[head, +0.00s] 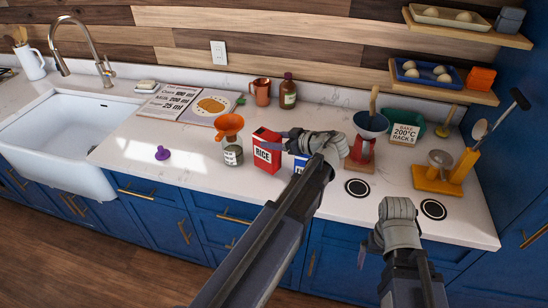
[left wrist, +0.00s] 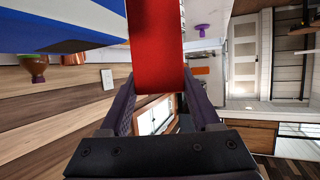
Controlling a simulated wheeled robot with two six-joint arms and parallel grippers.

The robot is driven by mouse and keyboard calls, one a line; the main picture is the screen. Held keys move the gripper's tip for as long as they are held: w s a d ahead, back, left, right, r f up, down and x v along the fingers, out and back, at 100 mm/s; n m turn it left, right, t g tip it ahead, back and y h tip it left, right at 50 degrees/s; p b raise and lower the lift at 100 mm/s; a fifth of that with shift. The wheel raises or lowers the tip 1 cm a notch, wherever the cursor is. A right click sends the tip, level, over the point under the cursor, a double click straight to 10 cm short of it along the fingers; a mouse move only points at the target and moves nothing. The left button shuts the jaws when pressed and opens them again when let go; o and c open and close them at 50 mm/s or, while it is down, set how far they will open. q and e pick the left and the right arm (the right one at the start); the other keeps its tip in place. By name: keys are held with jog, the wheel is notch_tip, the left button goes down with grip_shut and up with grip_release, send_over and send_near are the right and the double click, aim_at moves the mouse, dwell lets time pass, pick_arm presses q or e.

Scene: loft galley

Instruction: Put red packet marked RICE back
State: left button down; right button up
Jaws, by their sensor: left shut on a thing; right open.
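The red packet marked RICE (head: 266,152) stands upright at the counter's middle, its white label facing me. My left gripper (head: 287,139) reaches it from the right and is shut on its upper part. In the left wrist view the red packet (left wrist: 155,45) sits between both fingers. I cannot tell whether its base touches the counter. A blue and white packet (head: 299,164) is just right of it, partly hidden by my left arm; it also shows in the left wrist view (left wrist: 60,22). My right gripper (head: 398,213) is open and empty above the counter's front edge.
A glass jar (head: 233,153) with an orange funnel (head: 229,123) stands close left of the packet. A red stand with a blue funnel (head: 370,123) is to the right. Two black-ringed discs (head: 357,188) lie at the front. The counter around the purple stopper (head: 162,153) is mostly clear.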

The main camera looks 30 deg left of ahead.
pick_arm(q)
jog(key=shift+f, duration=0.1)
notch_tip(320, 180, down, 4)
jog(key=b, duration=0.3)
jog(key=shift+b, duration=0.3)
jog(key=shift+r, duration=0.2)
jog(key=shift+f, duration=0.15)
jog(key=shift+c, duration=0.5)
grip_release()
jog(key=p+v, duration=0.4)
jog(key=v, duration=0.8)
jog(key=shift+p, duration=0.35)
